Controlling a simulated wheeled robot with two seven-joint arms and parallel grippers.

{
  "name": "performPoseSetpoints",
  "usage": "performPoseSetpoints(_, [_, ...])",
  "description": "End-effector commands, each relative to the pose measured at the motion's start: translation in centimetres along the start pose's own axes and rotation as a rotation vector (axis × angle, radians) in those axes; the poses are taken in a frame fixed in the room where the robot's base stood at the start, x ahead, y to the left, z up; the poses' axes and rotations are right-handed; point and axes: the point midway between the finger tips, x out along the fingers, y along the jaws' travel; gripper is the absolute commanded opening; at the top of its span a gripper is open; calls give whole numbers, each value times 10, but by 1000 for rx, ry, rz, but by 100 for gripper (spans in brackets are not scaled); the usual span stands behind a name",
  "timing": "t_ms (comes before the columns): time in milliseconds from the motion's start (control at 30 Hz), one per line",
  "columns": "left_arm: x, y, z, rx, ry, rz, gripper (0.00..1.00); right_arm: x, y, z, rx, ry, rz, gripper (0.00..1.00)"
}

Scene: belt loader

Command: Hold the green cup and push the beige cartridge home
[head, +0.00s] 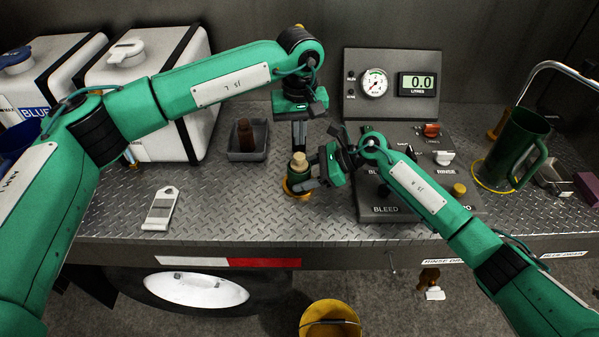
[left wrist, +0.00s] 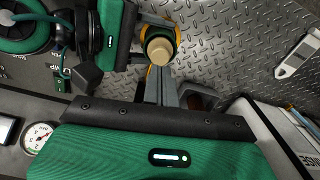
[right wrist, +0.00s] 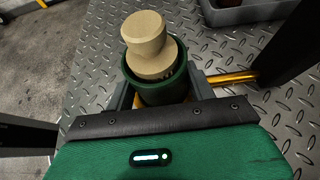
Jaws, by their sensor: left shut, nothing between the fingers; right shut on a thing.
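The small green cup (right wrist: 160,92) stands upright on the deck at a yellow ring (head: 290,190). My right gripper (head: 306,180) is shut on the cup from the right. The beige cartridge (right wrist: 148,42) sits upright in the cup's mouth, its knobbed top standing well above the rim; it also shows in the head view (head: 299,160) and the left wrist view (left wrist: 160,50). My left gripper (head: 299,146) is shut and empty, fingers pointing down just above the cartridge. I cannot tell whether the fingertips touch it.
A control panel (head: 378,212) stands close right of the cup, with a gauge board (head: 392,84) behind. A grey tray (head: 248,152) holding a brown bottle lies behind left. A green jug (head: 514,148) stands far right.

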Motion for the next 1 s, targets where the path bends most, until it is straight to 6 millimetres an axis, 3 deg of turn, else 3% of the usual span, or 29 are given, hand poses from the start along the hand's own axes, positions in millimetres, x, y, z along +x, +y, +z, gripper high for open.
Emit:
performPoseSetpoints(300, [-66,0,-1,-1,4,2,0,0,0,0,0,0,0,42])
performPoseSetpoints(500, [-97,0,0,0,4,1,0,0,0,0,0,0,0,42])
performPoseSetpoints(700, [-108,0,0,0,1,0,0,0,0,0,0,0,0,42])
performPoseSetpoints(1000, [-108,0,0,1,1,0,0,0,0,0,0,0,0,42])
